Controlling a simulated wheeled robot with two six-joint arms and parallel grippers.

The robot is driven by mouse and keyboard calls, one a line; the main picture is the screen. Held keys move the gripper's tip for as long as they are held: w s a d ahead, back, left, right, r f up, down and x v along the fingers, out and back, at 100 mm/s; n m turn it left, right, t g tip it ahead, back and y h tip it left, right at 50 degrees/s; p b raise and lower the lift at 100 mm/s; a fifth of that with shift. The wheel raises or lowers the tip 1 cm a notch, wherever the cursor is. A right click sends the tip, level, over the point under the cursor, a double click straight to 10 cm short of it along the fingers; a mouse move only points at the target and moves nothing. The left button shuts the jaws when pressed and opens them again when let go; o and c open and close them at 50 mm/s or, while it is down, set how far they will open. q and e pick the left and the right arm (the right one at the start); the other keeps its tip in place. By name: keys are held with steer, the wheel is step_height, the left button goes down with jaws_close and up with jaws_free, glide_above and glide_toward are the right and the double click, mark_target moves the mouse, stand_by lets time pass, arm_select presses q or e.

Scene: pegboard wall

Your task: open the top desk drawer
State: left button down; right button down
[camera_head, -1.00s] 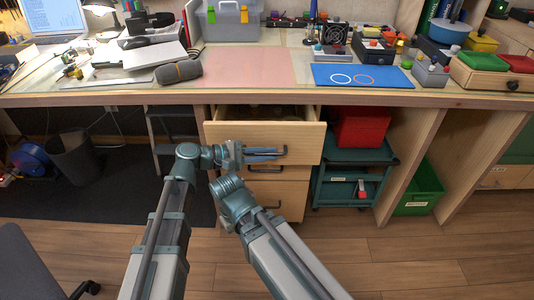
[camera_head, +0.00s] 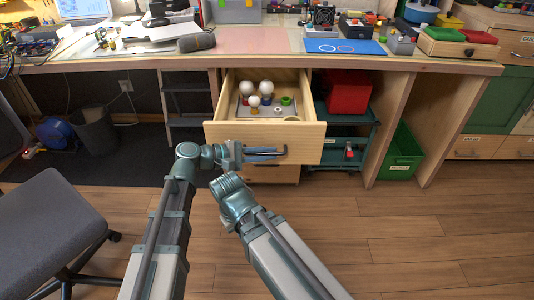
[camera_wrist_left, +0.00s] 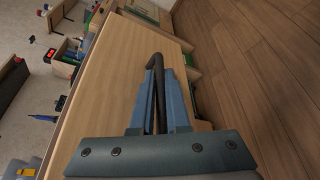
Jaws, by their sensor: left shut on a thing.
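The top desk drawer (camera_head: 222,132) is pulled well out from under the desk in the head view, with its inside in plain sight. Its dark bar handle (camera_head: 284,152) is on the wooden front. My left gripper (camera_head: 268,154) is shut on the handle, with its blue fingers at the drawer front. In the left wrist view the fingers (camera_wrist_left: 156,98) close around the dark handle (camera_wrist_left: 155,65), against the wooden drawer front (camera_wrist_left: 118,72).
White bulbs (camera_head: 266,88) and a green ring (camera_head: 286,100) lie in the drawer. A lower drawer (camera_head: 272,174) is shut below. A teal cart (camera_head: 338,155) and green bin (camera_head: 400,155) stand to the right, a chair (camera_head: 48,218) to the left. Wooden floor in front is clear.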

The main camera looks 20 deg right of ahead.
arm_select(q)
steer(key=shift+s+a, duration=0.1)
steer(key=shift+s, duration=0.1)
steer(key=c, duration=1.2)
jaws_free()
steer(key=p+v, duration=0.3)
steer(key=v, duration=1.1)
steer(key=shift+s+f, duration=0.1)
